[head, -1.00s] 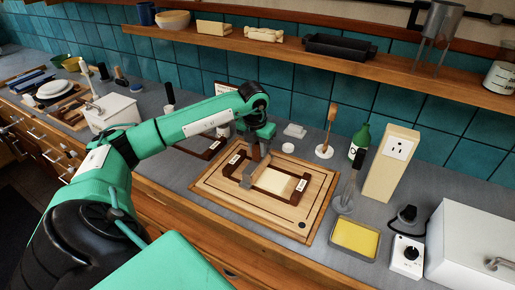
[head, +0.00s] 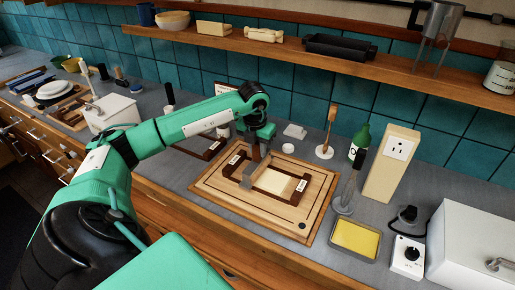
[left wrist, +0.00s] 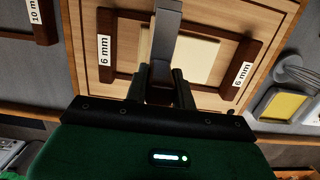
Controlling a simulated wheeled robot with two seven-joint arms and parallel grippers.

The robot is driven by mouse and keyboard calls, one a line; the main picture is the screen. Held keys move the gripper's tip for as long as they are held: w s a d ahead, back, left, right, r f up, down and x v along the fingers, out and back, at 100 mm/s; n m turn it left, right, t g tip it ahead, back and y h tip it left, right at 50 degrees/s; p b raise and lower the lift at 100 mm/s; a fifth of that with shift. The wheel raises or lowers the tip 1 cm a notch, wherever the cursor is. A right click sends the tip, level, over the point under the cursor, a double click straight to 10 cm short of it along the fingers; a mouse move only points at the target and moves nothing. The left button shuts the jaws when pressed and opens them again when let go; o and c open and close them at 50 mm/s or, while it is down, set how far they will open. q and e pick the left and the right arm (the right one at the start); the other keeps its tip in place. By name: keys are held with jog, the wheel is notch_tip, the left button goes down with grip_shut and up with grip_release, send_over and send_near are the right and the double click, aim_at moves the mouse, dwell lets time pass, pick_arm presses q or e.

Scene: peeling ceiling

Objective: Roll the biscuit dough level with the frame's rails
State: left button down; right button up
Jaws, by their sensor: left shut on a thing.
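The biscuit dough (head: 279,183) is a pale flat sheet inside a dark brown frame (head: 291,199) on a wooden board (head: 317,220). In the left wrist view, the dough (left wrist: 195,58) lies between the frame's side rails (left wrist: 105,72), both labelled "6 mm". My right gripper is not in view.
A "10 mm" frame (left wrist: 41,20) lies left of the board. A whisk (head: 346,195), yellow-filled tray (head: 355,237), outlet post (head: 390,165) and green bottle (head: 360,140) stand to its right. A small white round thing (head: 288,148) and a brush (head: 328,130) are behind.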

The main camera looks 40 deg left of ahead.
pick_arm(q)
jog(key=d, duration=0.1)
jog(key=w+d, duration=0.1)
jog(key=d, duration=0.1)
jog(key=shift+d, duration=0.3)
jog(key=shift+s, duration=0.1)
dwell(1.1)
dwell(0.4)
jog(key=d, duration=0.1)
jog(key=w+d, duration=0.1)
jog(key=d, duration=0.1)
jog(key=shift+d, duration=0.25)
jog(key=shift+b, duration=0.7)
dwell(1.2)
